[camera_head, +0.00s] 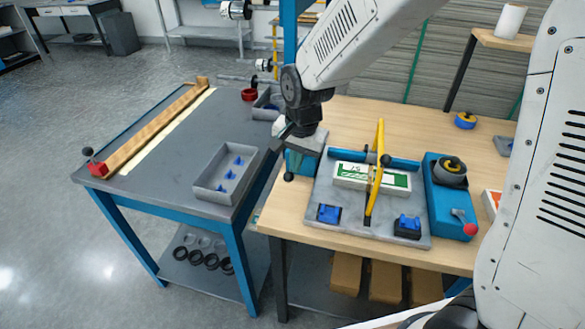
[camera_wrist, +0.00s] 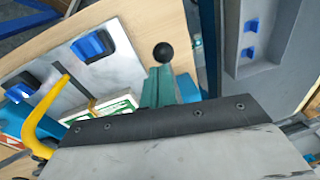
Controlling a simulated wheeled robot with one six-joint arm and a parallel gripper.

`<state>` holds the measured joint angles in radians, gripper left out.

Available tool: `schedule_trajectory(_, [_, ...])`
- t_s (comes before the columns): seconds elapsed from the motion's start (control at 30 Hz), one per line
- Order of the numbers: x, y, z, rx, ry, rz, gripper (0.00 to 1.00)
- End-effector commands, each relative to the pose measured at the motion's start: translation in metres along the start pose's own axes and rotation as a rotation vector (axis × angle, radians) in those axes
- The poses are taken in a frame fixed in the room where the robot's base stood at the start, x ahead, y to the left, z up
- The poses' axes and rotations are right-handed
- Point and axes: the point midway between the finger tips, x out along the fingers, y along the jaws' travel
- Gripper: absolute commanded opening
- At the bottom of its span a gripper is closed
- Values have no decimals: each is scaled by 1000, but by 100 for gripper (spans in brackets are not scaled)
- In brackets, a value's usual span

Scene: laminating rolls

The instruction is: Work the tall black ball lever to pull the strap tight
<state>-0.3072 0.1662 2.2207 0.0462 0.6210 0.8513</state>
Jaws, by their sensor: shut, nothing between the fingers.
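A black ball (camera_head: 289,177) is on a teal block (camera_head: 301,160) at the left edge of the grey plate. In the wrist view, the black ball (camera_wrist: 163,52) and teal block (camera_wrist: 162,88) are just beyond my gripper. My gripper (camera_head: 285,143) is shut and empty, above and beside the block; I see no clear contact. Another dark ball (camera_head: 385,160) shows beside a tall yellow arm (camera_head: 378,165), which rises over a white-and-green box (camera_head: 350,176) on the plate. A dark band (camera_head: 367,211) lies in front of the box. My gripper hides part of the block.
A blue unit with a tape roll (camera_head: 450,170) and red-ball lever (camera_head: 470,229) stands right of the plate. A grey tray (camera_head: 198,187) with blue pieces is on the left table. The wooden table's back is mostly clear.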

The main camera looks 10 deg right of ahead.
Motion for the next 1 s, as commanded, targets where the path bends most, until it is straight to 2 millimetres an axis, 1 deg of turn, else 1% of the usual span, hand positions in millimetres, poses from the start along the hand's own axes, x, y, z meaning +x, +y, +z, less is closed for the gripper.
schedule_trajectory(0.03, [-11,-1,-6,1,5,-6,0])
schedule_trajectory(0.07, [-18,-1,-9,-1,7,-9,0])
schedule_trajectory(0.2, [-52,-2,2,-5,7,-10,0])
schedule_trajectory(0.3, [-73,0,6,-3,7,-10,0])
schedule_trajectory(0.4, [-91,2,9,-2,8,-10,0])
schedule_trajectory(0.5, [-103,2,12,-1,8,-10,0])
schedule_trajectory(0.6, [-110,2,13,-1,8,-9,0])
schedule_trajectory(0.7, [-113,2,14,-1,8,-9,0])
schedule_trajectory(1.0, [-113,2,14,-2,7,-9,0])
